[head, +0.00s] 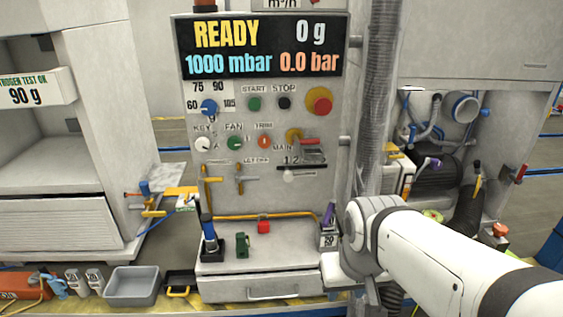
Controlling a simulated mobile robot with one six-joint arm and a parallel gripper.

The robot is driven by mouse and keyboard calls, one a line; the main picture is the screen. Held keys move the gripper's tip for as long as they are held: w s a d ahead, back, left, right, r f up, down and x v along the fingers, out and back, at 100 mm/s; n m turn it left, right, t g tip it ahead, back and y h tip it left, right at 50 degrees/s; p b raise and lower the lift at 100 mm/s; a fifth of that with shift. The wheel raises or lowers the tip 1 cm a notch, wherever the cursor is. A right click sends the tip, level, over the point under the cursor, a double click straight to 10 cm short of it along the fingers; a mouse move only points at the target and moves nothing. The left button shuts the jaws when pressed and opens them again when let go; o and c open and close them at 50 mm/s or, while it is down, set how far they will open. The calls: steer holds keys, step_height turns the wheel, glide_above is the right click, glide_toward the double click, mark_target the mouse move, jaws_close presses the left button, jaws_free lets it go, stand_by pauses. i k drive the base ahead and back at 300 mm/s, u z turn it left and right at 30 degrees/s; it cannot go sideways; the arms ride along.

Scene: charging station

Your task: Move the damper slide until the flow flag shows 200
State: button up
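A panel sign marked m³/h (283,3), likely the flow flag, is cut off by the top edge of the head view; no number on it can be read. A dark horizontal slot (308,167) with a pale round knob (288,176) near its left end sits below the "1 2" marks on the grey panel. It may be the damper slide, but its label is not readable. My white arm reaches in from the lower right, and its bent joint is right of the panel. My gripper's fingers are not visible.
The display (263,48) reads READY, 0 g, 1000 mbar, 0.0 bar. Knobs, buttons and yellow handles (207,185) crowd the panel. A corrugated hose (378,90) runs down its right side. A ledge (258,260) below holds small tools. A grey bin (132,287) stands lower left.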

mark_target(287, 175)
steer(key=z, duration=1.9)
steer(key=k, duration=0.85)
steer(key=u, duration=0.8)
steer(key=i, duration=1)
steer(key=u, duration=0.05)
